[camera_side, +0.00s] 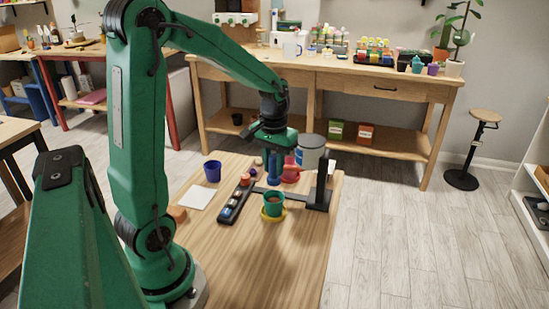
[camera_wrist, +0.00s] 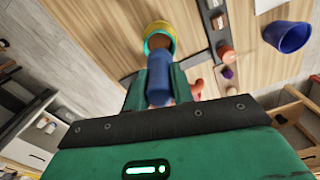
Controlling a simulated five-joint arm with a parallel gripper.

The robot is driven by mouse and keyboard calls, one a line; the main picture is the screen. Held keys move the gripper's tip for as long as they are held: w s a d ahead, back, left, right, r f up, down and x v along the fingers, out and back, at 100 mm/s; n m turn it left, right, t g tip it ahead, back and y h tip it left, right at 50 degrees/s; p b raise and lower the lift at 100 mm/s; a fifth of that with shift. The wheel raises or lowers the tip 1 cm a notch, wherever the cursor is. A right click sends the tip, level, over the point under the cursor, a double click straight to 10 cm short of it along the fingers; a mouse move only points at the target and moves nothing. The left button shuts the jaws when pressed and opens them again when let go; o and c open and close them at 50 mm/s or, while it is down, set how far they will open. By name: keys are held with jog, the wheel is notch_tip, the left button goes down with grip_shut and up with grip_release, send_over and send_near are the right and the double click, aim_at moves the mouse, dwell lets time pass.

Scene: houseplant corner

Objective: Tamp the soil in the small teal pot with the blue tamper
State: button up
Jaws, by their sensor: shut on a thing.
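The small teal pot (camera_side: 274,198) stands on a yellow saucer (camera_side: 264,215) on the wooden table. Brown soil shows inside it, and the pot also appears at the top of the wrist view (camera_wrist: 149,30). My gripper (camera_side: 273,153) is shut on the blue tamper (camera_side: 273,170), which hangs roughly upright. In the wrist view the tamper (camera_wrist: 158,76) sits between both green fingers (camera_wrist: 159,88) and hides part of the pot. In the side view the tamper appears above and behind the pot, apart from it; the exact gap is hard to judge.
A black tray (camera_side: 235,205) with small items lies left of the pot. A black stand (camera_side: 320,195) is to its right, with a grey can (camera_side: 312,145) and red object (camera_side: 290,174) behind. A blue cup (camera_side: 212,172) and white sheet (camera_side: 195,197) lie left. The table front is clear.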

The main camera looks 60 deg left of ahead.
aim_at(274, 184)
jog(key=shift+f, duration=2.05)
jog(key=shift+f, duration=1.5)
dwell(2.0)
jog(key=shift+r, duration=0.15)
dwell(0.5)
jog(key=shift+r, duration=3.55)
